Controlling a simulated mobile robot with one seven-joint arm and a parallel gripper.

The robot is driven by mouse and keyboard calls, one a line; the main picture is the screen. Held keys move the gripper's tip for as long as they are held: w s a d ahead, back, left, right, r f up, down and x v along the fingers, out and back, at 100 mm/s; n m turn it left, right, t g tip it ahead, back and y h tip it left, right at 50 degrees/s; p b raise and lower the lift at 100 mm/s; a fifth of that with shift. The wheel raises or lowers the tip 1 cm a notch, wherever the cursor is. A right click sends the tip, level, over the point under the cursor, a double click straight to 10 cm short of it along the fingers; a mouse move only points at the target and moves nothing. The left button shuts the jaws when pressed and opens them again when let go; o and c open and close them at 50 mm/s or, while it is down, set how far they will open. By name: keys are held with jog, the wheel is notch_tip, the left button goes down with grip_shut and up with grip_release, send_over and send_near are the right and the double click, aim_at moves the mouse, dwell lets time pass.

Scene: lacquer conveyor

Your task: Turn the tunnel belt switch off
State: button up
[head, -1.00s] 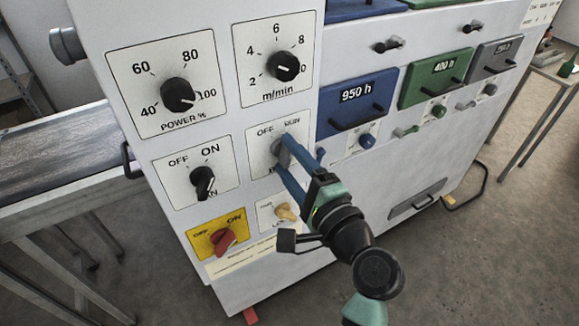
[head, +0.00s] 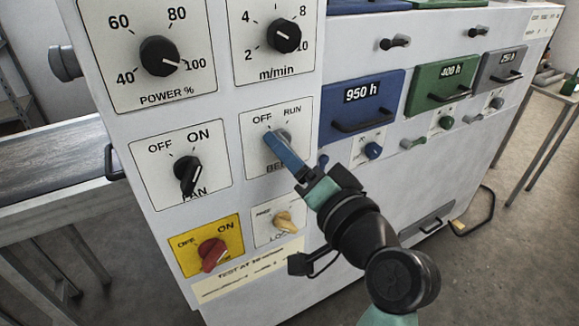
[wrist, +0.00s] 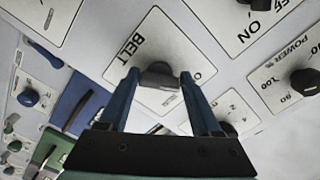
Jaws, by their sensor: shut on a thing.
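The plate's "BELT" label is partly hidden by my gripper. My gripper (head: 277,143) has its blue fingers at the knob, covering most of it in the head view. In the wrist view, the knob (wrist: 158,74) sits between the two fingertips, and my gripper (wrist: 158,80) is shut on it. Which mark the knob points at is hard to tell behind the fingers.
The fan switch (head: 188,172) is to the left, a red switch on yellow (head: 212,253) at lower left, and a small cream switch (head: 284,221) just below. Power (head: 160,55) and speed (head: 284,36) knobs are above. Drawers with handles, such as the blue one (head: 335,98), lie to the right.

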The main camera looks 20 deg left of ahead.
jog(key=shift+d+n, duration=0.1)
jog(key=shift+n, duration=0.2)
jog(key=shift+w+d+r, duration=0.1)
jog(key=shift+r, duration=0.15)
dwell(0.8)
jog(key=o, duration=1.3)
jog(key=shift+f, duration=0.1)
jog(key=shift+o, duration=0.2)
jog(key=b+v, duration=0.1)
jog(key=v, duration=1.2)
